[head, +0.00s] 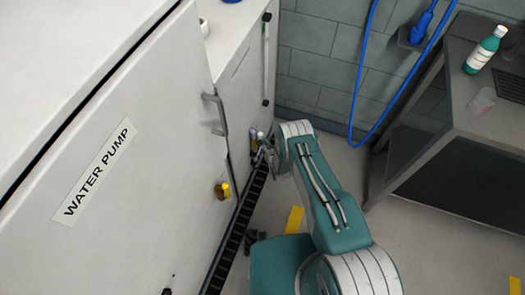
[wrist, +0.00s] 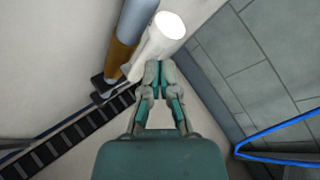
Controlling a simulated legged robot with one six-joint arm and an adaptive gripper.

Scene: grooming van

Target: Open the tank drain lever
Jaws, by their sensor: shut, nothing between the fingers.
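A pale, stubby lever-like piece (wrist: 160,40) with a round white end sits beside a blue-and-brown pipe (wrist: 125,45) in the wrist view. I take it for the drain lever; no label on it shows. The pipe is small in the head view (head: 254,140), low by the cabinet's far end. My gripper (wrist: 158,68) is shut and empty, its fingertips overlapping the lower end of the pale piece. I cannot tell if they touch. In the head view my gripper (head: 266,147) is small and partly hidden by my teal arm.
A black slotted rail (head: 238,225) runs along the floor. A blue hose (head: 360,80) hangs on the wall. A dark table (head: 445,110) stands right.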

